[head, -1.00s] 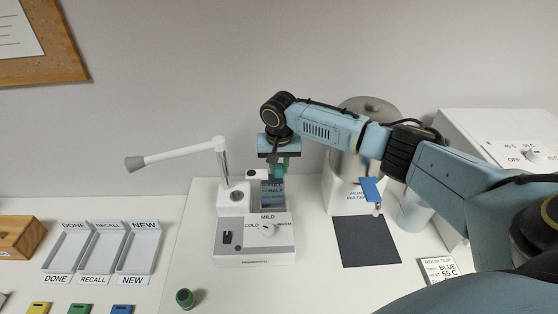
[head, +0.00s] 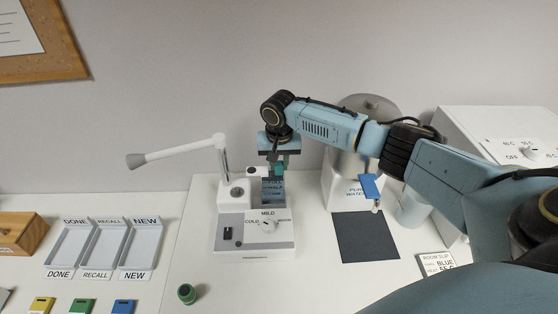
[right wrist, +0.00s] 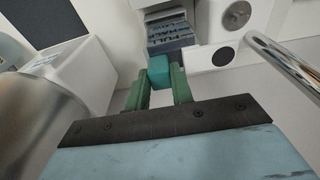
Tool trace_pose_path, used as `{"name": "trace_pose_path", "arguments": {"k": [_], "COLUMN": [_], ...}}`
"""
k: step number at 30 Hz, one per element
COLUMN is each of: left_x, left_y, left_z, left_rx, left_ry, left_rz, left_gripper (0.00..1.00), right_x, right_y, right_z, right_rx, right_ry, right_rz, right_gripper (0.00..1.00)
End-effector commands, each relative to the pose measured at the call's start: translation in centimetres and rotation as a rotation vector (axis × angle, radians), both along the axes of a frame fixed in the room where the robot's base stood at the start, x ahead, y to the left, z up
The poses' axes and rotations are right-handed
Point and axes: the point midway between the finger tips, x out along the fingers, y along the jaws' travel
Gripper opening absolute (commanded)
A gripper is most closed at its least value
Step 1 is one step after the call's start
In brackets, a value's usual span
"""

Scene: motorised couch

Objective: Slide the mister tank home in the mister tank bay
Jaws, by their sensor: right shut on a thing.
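The mister tank (head: 273,189) is a grey-blue box with FULL and HALF marks, at the back of the white device (head: 252,250). It also shows in the right wrist view (right wrist: 170,38). Its bay is mostly hidden by the tank, so I cannot tell how deep the tank sits. My right gripper (head: 278,168) is above and behind the device. In the right wrist view its green fingers (right wrist: 160,82) are shut on a teal block (right wrist: 159,70) at the tank's end, which looks like its handle. My left gripper is not in view.
A white lever arm (head: 180,152) rises left of the tank. A steel vessel marked PURE WATER (head: 368,110) stands behind my right arm. A dark mat (head: 366,237) lies to the right. Labelled trays (head: 105,248) and a green cap (head: 187,294) are to the left.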

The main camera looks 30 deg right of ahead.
Motion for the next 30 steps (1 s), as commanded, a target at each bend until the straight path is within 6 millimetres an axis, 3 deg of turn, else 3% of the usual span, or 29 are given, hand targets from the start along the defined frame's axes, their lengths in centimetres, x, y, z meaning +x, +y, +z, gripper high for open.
{"name": "trace_pose_path", "arguments": {"k": [30], "left_x": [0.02], "left_y": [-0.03], "left_z": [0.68], "left_rx": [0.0], "left_ry": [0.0], "left_rz": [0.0], "left_gripper": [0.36], "right_x": [0.02], "right_y": [0.01], "right_z": [-0.01], "right_rx": [-0.001], "right_ry": [-0.001], "right_rz": [0.001], "right_gripper": [0.0]}}
